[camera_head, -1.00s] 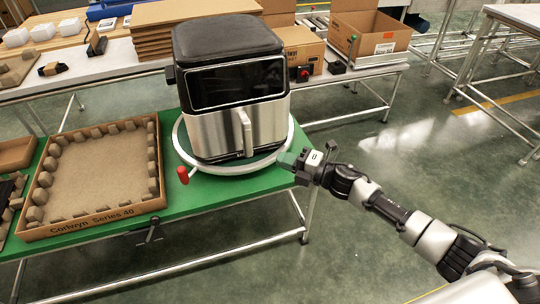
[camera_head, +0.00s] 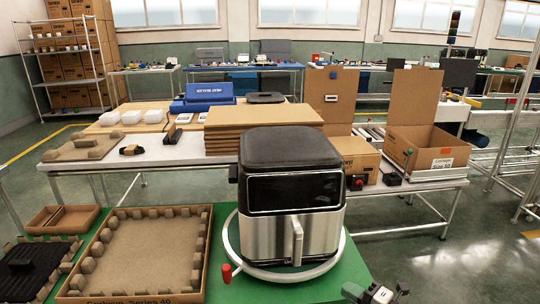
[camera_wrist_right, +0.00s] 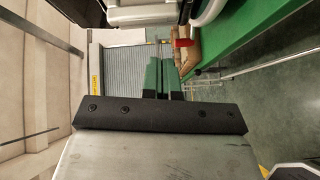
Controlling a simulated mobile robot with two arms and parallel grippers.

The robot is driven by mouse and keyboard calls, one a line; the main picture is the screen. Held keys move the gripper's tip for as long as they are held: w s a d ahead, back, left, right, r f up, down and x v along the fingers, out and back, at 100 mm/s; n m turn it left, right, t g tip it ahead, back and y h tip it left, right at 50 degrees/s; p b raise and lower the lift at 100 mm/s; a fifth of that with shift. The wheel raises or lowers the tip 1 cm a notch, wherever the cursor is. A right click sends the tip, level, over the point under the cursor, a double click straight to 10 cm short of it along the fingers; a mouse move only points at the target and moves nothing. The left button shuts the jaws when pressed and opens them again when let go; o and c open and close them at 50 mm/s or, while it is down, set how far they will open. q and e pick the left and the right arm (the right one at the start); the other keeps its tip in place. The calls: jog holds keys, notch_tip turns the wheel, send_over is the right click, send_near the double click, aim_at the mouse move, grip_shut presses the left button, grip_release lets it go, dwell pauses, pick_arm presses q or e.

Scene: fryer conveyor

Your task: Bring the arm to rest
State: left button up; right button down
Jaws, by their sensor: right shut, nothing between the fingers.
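My right gripper (camera_head: 354,291) shows at the bottom edge of the head view, just right of the green table (camera_head: 350,266) and below the air fryer. Its fingers (camera_wrist_right: 159,78) are close together with nothing between them in the right wrist view. Most of my right arm is out of the head view. The black and silver air fryer (camera_head: 270,236) stands upright on a white ring (camera_head: 233,249) on the green table, apart from the gripper. My left gripper is not in view.
A red knob (camera_head: 226,272) sticks out at the ring's front left. An open cardboard tray (camera_head: 203,262) lies left of the fryer. Behind stand flat cardboard sheets (camera_head: 262,116) and an open box (camera_head: 425,149). The floor (camera_head: 440,262) right of the table is clear.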

jog(key=s+d+f+m+g+h+p, duration=0.25)
jog(key=s+f+m+h, duration=0.4)
jog(key=f, duration=0.65)
jog(key=s+d+f+m+g+h+p, duration=0.1)
jog(key=s+d+f+m+h+p, duration=0.2)
jog(key=s+f+m, duration=0.65)
jog(key=s+a+f+m+g, duration=0.2)
jog(key=s+f+g, duration=0.1)
jog(key=s, duration=0.7)
jog(key=s+a+f+m+g+h+p, duration=0.1)
jog(key=s+a+f+m+g, duration=0.1)
jog(key=s+f, duration=0.4)
jog(key=s+a+f+m+g+h+p, duration=0.1)
jog(key=s+f+g, duration=0.3)
jog(key=s, duration=1.1)
jog(key=shift+s+a+f+m, duration=0.15)
jog(key=shift+s+a+m, duration=0.25)
jog(key=shift+a, duration=0.1)
